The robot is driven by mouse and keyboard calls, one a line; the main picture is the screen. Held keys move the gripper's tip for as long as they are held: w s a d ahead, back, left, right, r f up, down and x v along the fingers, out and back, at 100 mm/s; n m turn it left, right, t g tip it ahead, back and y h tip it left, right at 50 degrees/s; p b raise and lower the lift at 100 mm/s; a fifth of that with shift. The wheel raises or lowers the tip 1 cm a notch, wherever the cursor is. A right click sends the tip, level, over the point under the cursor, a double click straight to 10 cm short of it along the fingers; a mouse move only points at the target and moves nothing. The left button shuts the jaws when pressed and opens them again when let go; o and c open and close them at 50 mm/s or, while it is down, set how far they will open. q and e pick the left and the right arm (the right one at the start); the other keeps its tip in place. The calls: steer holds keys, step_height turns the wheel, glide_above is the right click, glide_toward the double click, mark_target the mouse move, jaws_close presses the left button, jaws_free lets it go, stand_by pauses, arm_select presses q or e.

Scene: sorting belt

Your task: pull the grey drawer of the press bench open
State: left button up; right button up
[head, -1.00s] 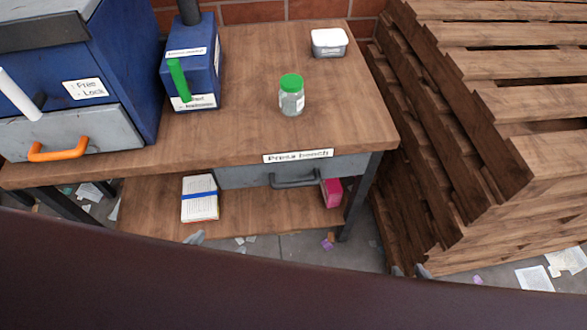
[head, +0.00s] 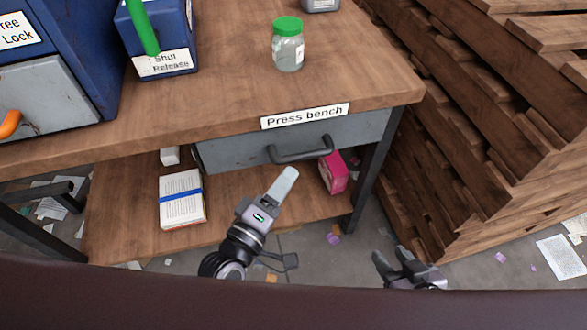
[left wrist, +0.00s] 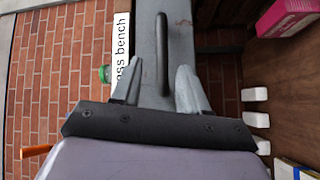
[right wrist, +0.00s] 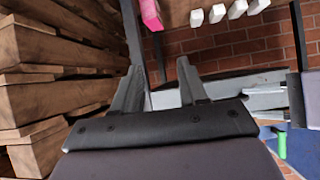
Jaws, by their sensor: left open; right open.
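The grey drawer (head: 230,152) sits under the press bench top, its front about flush below the "Press bench" label (head: 305,115); it looks closed. Its dark bar handle (head: 300,150) runs across the front. My left gripper (head: 287,178) is open just in front of and below the handle in the head view. In the left wrist view the handle (left wrist: 161,50) lies lengthwise between the two open fingers (left wrist: 158,78), seemingly ahead of them; I see no grasp. My right gripper (head: 390,258) is open and empty, low at the right, away from the drawer.
A glass jar with a green lid (head: 288,48) stands on the bench top (head: 225,95). On the lower shelf (head: 125,215) are a pink box (head: 334,172) and a strapped paper stack (head: 182,200). Stacked wooden pallets (head: 470,130) stand close on the right.

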mark_target(304, 153)
arm_select(q)
steer(key=shift+n+t, duration=0.3)
steer(key=shift+n, duration=0.5)
steer(key=shift+f+b+x, duration=0.2)
steer(key=shift+b+x, duration=0.3)
steer(key=shift+x, duration=1.55)
steer(key=shift+f+b+x, duration=0.15)
steer(key=shift+b+x, duration=0.35)
steer(key=shift+x, duration=1.55)
jaws_close()
